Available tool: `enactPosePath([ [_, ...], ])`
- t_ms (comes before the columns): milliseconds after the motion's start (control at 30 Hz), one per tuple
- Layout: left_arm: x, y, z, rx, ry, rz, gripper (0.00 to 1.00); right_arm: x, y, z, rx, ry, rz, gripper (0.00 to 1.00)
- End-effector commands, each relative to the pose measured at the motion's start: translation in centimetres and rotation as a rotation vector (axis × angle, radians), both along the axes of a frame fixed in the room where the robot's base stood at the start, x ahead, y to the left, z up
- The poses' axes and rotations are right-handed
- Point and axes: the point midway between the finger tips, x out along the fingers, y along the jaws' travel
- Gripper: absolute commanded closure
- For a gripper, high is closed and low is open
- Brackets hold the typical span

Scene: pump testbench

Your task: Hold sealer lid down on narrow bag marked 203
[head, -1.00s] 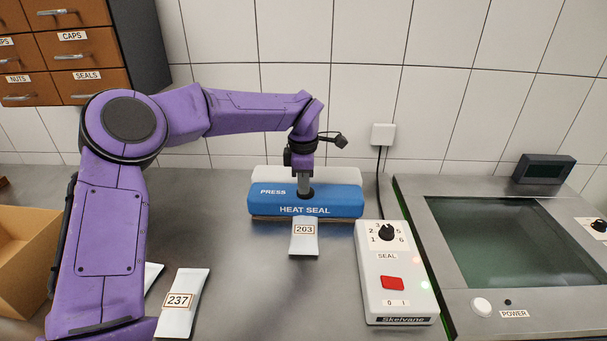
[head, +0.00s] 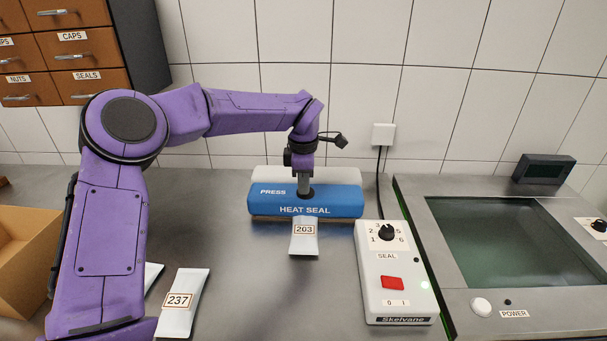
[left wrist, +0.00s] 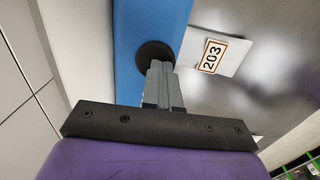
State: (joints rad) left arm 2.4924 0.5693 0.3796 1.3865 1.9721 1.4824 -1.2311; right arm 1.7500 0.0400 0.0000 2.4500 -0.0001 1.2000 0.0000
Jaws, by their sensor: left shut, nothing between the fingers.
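The heat sealer's blue lid (head: 335,200), lettered "PRESS" and "HEAT SEAL", lies down at the back middle of the bench. The narrow bag marked 203 (head: 304,240) sticks out from under its front edge; its back end is hidden. My left gripper (head: 304,192) is shut and empty, pointing down with its tips at the round black pad on the lid. In the left wrist view the fingers (left wrist: 158,75) meet the black pad (left wrist: 154,57), and the bag (left wrist: 220,52) lies beside the blue lid. My right gripper is not in view.
A white control box (head: 395,300) with a dial and red switch stands right of the sealer. A bag marked 237 (head: 182,310) lies front left. A cardboard box (head: 22,265) is at far left, and a tank (head: 500,240) at right.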

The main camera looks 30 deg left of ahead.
Motion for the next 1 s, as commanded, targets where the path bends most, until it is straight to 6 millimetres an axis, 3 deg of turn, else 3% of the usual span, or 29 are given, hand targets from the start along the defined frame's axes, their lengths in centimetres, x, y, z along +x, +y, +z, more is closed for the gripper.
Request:
enactPosePath([
  [567,-0.1,0.0,0.2,-0.002,0.005,0.000,1.00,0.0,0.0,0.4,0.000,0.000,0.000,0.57],
  [667,-0.2,0.0,1.8,-0.001,0.004,0.000,1.00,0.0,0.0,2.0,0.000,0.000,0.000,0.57],
  [800,-0.3,0.0,5.3,-0.002,0.001,0.000,1.00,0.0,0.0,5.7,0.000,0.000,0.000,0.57],
  [867,-0.2,0.0,5.5,0.000,-0.004,0.002,1.00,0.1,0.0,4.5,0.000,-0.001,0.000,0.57],
  [1000,-0.2,0.0,8.9,0.001,-0.005,0.002,1.00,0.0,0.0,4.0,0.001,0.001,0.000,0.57],
])
